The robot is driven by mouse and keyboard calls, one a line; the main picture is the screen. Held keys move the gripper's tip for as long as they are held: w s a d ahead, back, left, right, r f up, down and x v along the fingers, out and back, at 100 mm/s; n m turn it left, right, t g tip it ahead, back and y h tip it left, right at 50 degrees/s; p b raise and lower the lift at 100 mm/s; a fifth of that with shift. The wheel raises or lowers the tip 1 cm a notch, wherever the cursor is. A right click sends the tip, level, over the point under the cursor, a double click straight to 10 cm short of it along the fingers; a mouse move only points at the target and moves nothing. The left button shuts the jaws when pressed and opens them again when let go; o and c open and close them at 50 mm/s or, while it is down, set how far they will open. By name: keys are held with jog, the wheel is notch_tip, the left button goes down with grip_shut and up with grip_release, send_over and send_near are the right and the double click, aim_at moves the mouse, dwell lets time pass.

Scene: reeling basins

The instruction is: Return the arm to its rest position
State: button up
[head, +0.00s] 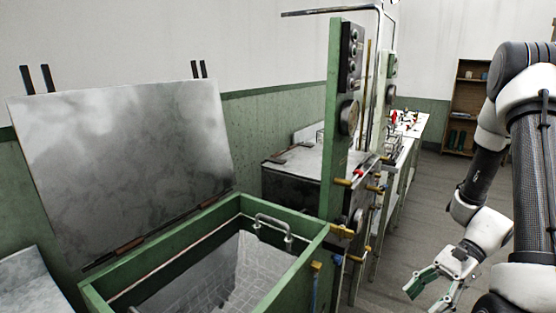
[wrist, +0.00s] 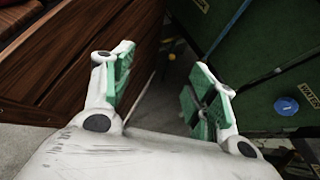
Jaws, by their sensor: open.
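My arm (head: 538,160) stands at the right of the head view, bent, with its forearm hanging down to the left. My gripper (head: 432,290) is low at the lower right, over the floor and to the right of the green basin unit. In the wrist view my gripper (wrist: 160,95) is open, its green-padded fingers wide apart. Nothing is between the fingers.
The green basin (head: 94,299) has its metal lid (head: 125,160) raised. A green panel with gauges (head: 337,130) and brass taps stands beside it. A shelf (head: 467,85) is at the back. Wooden boards (wrist: 65,60) and a green surface (wrist: 285,60) flank the gripper.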

jog(key=s+r+n+t+h, duration=0.2)
jog(key=r+n, duration=0.3)
jog(key=r, duration=0.4)
jog(key=s+d+r+n+t+h, duration=0.1)
jog(key=s+r+n+t+h, duration=0.1)
jog(key=r, duration=0.7)
jog(key=s+r+n+t+h, duration=0.2)
jog(key=r+n+t+h, duration=0.2)
jog(key=r+n+h, duration=0.2)
notch_tip(320, 180, up, 3)
jog(key=shift+d+r+n, duration=0.1)
jog(key=shift+d+n, duration=0.2)
jog(key=shift+n, duration=0.9)
jog(key=shift+c, duration=0.5)
